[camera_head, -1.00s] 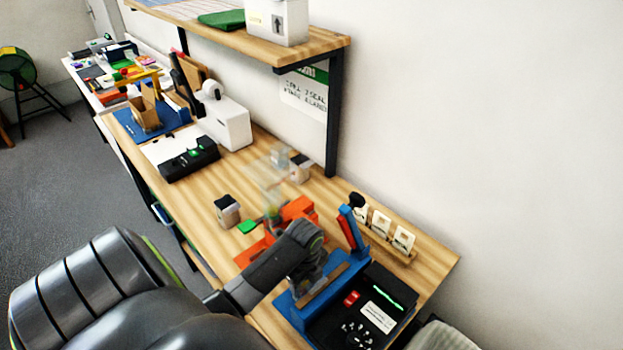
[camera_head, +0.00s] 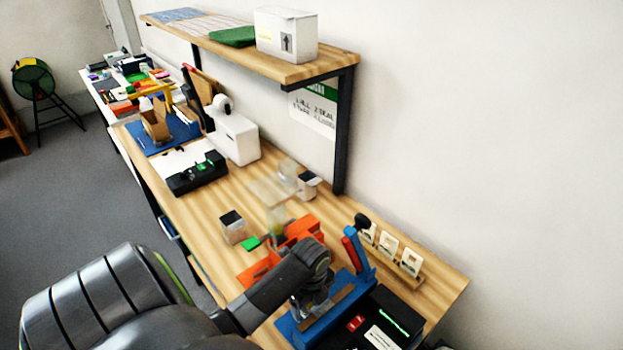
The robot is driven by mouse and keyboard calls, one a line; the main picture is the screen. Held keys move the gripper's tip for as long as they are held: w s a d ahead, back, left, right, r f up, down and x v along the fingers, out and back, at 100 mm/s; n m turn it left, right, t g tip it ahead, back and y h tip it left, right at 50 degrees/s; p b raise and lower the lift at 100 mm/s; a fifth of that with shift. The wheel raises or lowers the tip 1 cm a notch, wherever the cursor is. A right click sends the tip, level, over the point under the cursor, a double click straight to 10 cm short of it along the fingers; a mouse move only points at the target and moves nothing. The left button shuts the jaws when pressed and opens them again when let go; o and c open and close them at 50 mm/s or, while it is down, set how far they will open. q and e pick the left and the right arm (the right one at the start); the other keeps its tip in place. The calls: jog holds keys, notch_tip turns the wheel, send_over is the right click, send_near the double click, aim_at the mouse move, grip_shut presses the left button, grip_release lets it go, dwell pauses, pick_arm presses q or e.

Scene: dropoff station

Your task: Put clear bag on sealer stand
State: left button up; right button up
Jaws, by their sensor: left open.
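A see-through, blurred shape that looks like the clear bag (camera_head: 277,218) stands by an orange stand (camera_head: 302,229) in the middle of the bench; its exact outline is hard to tell. A blue sealer with a raised red-and-blue lever (camera_head: 354,250) stands to its right. I cannot tell which of these two is the sealer stand. My left gripper (camera_head: 314,304) is open, over the near side of the blue sealer and apart from the clear shape. Its fingertips are small and partly hidden. My right gripper is not in view.
Small containers with dark tops (camera_head: 234,228) stand left of the orange stand and by the wall. A black box (camera_head: 390,318) lies right of the sealer, a card rack (camera_head: 398,268) behind it. A shelf (camera_head: 300,70) on a dark post overhangs the bench. A white machine (camera_head: 236,138) stands farther back.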

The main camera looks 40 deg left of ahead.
pick_arm(q)
notch_tip(320, 180, up, 8)
jog(key=shift+r+b, duration=0.2)
jog(key=shift+b, duration=0.7)
jog(key=shift+r+p, duration=0.7)
jog(key=shift+p, duration=0.1)
jog(key=shift+r+p, duration=0.4)
jog(key=shift+r, duration=0.05)
jog(key=shift+f, duration=0.1)
